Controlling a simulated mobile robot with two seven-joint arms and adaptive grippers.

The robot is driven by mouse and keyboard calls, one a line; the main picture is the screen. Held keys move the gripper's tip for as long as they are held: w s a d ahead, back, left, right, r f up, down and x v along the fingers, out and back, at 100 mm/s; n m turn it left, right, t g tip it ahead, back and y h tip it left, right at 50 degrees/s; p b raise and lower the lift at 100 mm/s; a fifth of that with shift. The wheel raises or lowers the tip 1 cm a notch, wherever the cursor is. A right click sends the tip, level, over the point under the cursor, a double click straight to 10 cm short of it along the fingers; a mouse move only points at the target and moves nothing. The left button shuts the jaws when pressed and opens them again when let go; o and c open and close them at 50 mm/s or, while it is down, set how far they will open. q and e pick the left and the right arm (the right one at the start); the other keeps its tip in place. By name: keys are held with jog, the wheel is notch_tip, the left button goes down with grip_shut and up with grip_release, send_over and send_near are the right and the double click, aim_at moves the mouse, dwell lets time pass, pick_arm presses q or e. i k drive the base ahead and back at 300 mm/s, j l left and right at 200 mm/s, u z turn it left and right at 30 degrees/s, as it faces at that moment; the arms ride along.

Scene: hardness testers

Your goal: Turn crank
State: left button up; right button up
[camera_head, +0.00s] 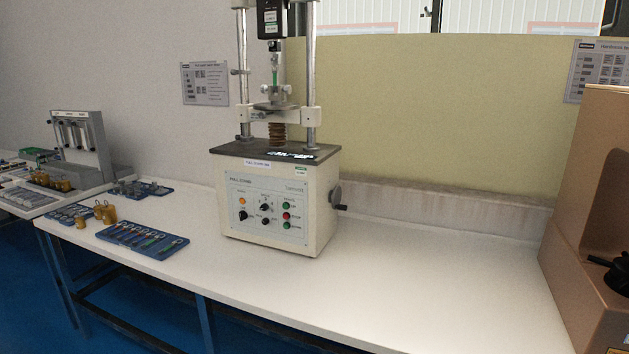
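The crank (337,195) is a small dark handwheel with a short handle on the right side of a cream testing machine (278,207). The machine stands on a white bench. It has knobs and coloured buttons on its front panel, a dark top plate, two upright columns and a threaded screw under a crosspiece. Neither of my grippers shows in the head view, and nothing touches the crank.
The white bench (430,290) is clear to the right of the machine. Blue trays of small parts (142,240) and brass weights (105,212) lie to the left. A brown machine housing (590,180) stands at the right edge. A wall is behind.

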aim_at(336, 195)
jog(key=i+u, duration=0.25)
jog(key=i, duration=1.2)
